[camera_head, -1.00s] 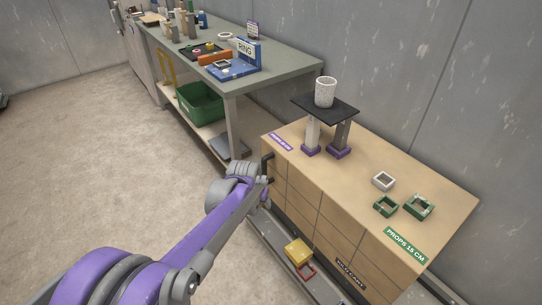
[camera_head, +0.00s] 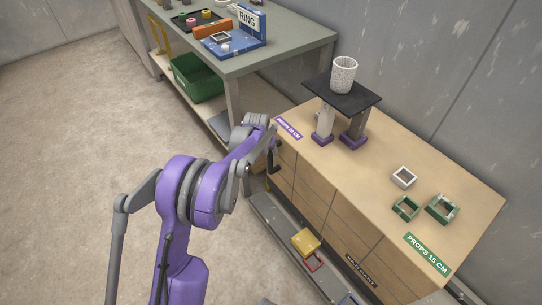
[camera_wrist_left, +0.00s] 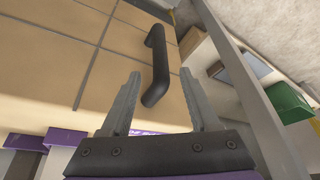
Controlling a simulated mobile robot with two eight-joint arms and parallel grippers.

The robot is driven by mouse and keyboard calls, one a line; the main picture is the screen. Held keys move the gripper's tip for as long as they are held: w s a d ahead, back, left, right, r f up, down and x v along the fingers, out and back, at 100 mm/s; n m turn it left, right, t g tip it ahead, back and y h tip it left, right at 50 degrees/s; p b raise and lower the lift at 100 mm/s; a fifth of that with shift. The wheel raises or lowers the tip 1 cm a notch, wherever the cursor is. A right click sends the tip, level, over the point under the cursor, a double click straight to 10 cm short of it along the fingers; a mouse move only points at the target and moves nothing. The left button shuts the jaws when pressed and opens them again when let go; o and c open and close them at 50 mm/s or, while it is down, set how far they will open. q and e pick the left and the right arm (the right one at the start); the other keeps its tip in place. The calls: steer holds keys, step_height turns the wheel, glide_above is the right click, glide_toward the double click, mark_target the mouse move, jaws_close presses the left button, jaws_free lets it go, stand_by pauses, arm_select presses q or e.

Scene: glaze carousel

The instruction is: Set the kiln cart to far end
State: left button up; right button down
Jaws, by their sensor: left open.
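The kiln cart (camera_head: 385,193) is a tan tiled block on a low grey base, with a dark label low on its front. A black bar handle (camera_head: 273,160) sticks out of its left end, partly hidden by my arm. The handle also shows in the left wrist view (camera_wrist_left: 156,62). My left gripper (camera_wrist_left: 161,85) is open, with the handle in view between its two fingers; I cannot tell if they touch it. In the head view the left gripper is at the cart's left end, mostly hidden by its own wrist. My right gripper is out of view.
On the cart, two purple-footed props (camera_head: 324,123) carry a black shelf (camera_head: 360,92) with a white speckled cup (camera_head: 344,75). White and green square props (camera_head: 403,177) lie at the right. A grey-green workbench (camera_head: 290,42) stands close behind the left end. Floor at left is clear.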

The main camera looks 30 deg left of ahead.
mark_target(269, 155)
arm_select(q)
steer(key=b+x, duration=0.1)
steer(key=x, duration=0.7)
steer(key=shift+w+f+b, duration=0.15)
steer(key=shift+f+b, duration=0.05)
steer(key=shift+b, duration=0.2)
jaws_close()
stand_by(0.9)
